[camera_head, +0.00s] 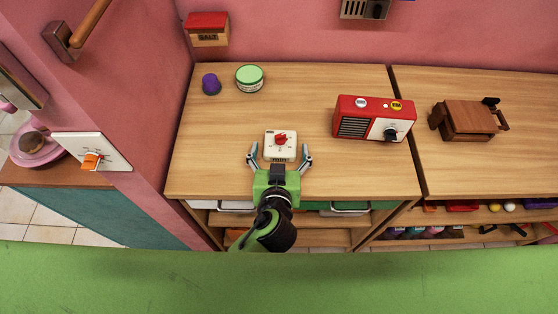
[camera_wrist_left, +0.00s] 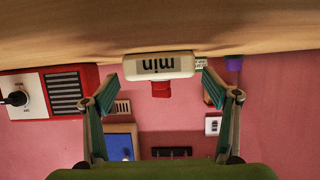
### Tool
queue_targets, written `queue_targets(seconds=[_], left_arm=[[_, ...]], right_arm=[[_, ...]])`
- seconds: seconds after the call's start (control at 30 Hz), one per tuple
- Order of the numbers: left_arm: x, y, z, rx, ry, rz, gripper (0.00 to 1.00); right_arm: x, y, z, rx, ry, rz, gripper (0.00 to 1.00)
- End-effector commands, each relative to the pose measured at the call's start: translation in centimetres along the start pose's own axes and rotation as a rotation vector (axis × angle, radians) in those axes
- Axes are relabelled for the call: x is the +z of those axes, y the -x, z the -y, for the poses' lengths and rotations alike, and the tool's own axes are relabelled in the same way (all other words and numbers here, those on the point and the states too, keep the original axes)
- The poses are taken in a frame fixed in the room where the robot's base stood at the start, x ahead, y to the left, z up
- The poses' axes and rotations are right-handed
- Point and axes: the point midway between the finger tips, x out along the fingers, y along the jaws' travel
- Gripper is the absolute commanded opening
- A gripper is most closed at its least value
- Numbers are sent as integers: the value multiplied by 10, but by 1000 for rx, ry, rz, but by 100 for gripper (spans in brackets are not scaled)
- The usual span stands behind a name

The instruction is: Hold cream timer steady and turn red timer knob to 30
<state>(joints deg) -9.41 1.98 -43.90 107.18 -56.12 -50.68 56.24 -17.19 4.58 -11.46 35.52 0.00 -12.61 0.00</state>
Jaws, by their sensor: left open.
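The cream timer (camera_head: 270,153) with its red knob (camera_head: 281,139) sits on the wooden counter, left of the red radio. In the left wrist view, upside down, the timer (camera_wrist_left: 135,69) shows its "min" label and the red knob (camera_wrist_left: 160,90). My left gripper (camera_head: 279,156) is open at the timer's near side, one finger on each side of it. A gap shows between the timer and each finger in the wrist view. The knob's exact reading is too small to tell. My right gripper is not in view.
On the counter (camera_head: 220,140) stand a red radio (camera_head: 350,105), a green-lidded tin (camera_head: 249,78) and a purple pod (camera_head: 211,84). A brown wooden object (camera_head: 467,120) stands farther right. A salt box (camera_head: 208,30) hangs on the pink wall. The counter left of the timer is clear.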

Motion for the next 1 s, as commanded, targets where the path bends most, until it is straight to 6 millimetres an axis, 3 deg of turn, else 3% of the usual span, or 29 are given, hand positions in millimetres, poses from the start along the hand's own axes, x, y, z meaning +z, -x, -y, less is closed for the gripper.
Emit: queue_targets(seconds=[0.23,0.63,0.67,0.83,1.0], left_arm=[[0,-34,0,-1,-3,-1,79],[0,-42,0,0,-2,0,79],[0,-41,0,0,-2,0,77],[0,-41,0,-1,-2,0,32],[0,-41,0,-1,-2,0,32]], right_arm=[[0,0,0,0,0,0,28],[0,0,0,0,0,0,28],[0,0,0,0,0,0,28],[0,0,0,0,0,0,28],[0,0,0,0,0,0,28]])
